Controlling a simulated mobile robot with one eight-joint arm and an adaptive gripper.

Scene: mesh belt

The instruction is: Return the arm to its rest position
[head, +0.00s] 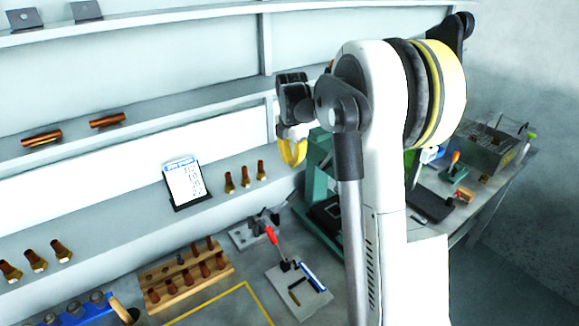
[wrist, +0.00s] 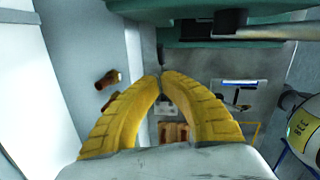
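My arm (head: 385,170) rises through the middle right of the head view, bent at a high joint.
A green machine frame (head: 316,165) stands close to my gripper. Shelves (head: 130,105) with copper-coloured parts line the wall. A wooden rack (head: 186,277) and a red-handled clamp fixture (head: 298,290) sit on the bench below. A grey box (head: 488,150) stands at right.

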